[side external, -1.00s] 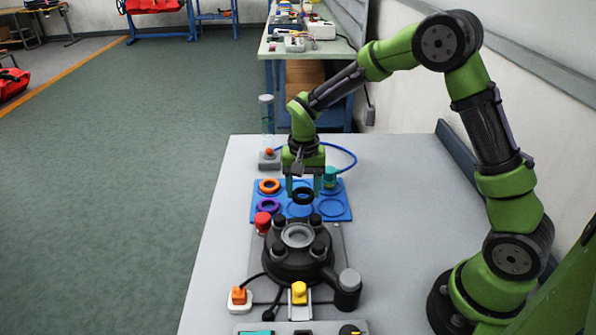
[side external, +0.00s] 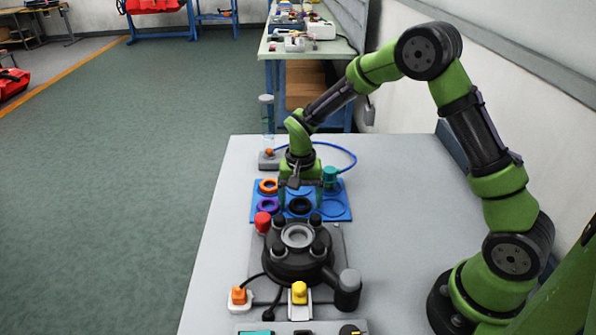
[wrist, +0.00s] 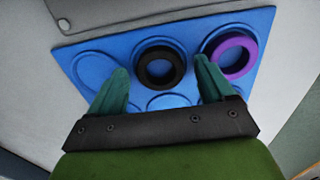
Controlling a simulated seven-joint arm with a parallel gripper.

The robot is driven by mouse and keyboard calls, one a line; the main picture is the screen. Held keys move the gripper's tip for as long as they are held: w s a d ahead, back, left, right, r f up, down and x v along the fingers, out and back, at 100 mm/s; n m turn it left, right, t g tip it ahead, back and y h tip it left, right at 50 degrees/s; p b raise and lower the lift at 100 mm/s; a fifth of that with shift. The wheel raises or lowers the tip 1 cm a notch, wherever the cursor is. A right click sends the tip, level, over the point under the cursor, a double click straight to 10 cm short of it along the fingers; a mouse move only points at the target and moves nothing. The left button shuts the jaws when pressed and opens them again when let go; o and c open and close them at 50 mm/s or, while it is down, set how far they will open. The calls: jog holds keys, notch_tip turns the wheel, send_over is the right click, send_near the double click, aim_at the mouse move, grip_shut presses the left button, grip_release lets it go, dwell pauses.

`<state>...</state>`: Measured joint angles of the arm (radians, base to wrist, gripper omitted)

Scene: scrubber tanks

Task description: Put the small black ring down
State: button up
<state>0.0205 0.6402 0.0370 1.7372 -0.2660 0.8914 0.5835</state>
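The small black ring (side external: 299,206) lies on the blue tray (side external: 341,213), in the middle place of the row nearest the black machine. In the wrist view the black ring (wrist: 142,67) lies flat between the green fingers. My gripper (wrist: 162,66) is open, with a finger on each side of the ring and a gap to it. In the side view my gripper (side external: 299,200) is low over the tray. The purple ring (side external: 267,205) sits in the place to the left, and the orange ring (side external: 268,186) is behind it.
The black round machine (side external: 298,262) with knobs stands just in front of the tray. A red knob (side external: 262,221) is close by the tray's near-left corner. The table is clear at right.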

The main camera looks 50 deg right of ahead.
notch_tip(320, 180, up, 12)
jog(key=s+a+r+n+t+y, duration=0.1)
jog(key=s+a+r+n+t, duration=0.2)
jog(key=s+r, duration=0.75)
jog(key=s+n+t+y, duration=0.1)
jog(key=s+t, duration=0.3)
jog(key=s, duration=0.6)
jog(key=shift+r+n, duration=0.25)
jog(key=shift+n, duration=0.25)
